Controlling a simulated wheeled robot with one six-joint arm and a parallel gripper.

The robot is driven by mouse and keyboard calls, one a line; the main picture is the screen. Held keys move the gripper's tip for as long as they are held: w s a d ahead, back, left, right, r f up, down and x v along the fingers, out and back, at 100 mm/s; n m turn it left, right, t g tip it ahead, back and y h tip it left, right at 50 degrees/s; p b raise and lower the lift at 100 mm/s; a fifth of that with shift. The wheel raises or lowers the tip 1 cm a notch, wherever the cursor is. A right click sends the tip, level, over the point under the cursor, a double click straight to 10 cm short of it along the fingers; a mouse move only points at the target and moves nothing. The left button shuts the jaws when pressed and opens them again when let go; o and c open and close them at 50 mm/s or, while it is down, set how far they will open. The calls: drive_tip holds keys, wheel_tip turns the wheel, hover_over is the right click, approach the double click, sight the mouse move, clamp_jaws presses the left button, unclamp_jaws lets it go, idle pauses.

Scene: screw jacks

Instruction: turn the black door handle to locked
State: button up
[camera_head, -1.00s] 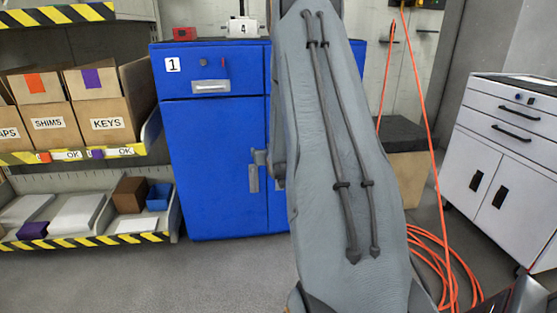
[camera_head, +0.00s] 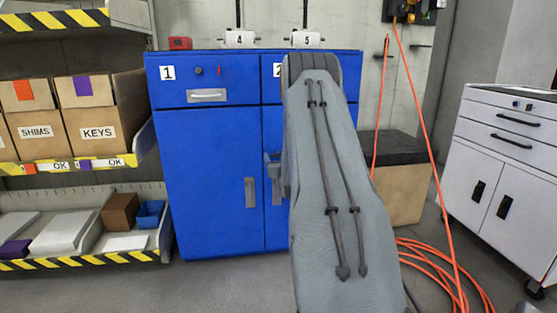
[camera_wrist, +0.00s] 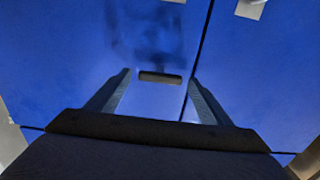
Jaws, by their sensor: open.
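In the wrist view a short dark bar (camera_wrist: 160,77), apparently the black handle, lies level in the picture in front of a blue door. My gripper (camera_wrist: 159,78) is open, with one finger on each side of the bar. I cannot tell whether either finger touches it. In the head view my arm covers part of the blue cabinet (camera_head: 205,155) and hides most of my gripper. A grey upright handle (camera_head: 250,192) shows on the left door, with another grey piece beside it, partly behind my arm. I cannot tell which of these matches the dark bar.
Shelves with boxes (camera_head: 90,115) stand to the left. A white cabinet (camera_head: 505,165) with dark handles stands at the right. An orange hose (camera_head: 440,275) lies coiled on the floor right of my arm. Open floor shows in front of the blue cabinet.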

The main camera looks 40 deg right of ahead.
drive_tip(key=shift+w+d, duration=0.15)
drive_tip(key=shift+w, duration=0.1)
drive_tip(key=c, duration=1)
drive_tip(key=shift+c, duration=0.2)
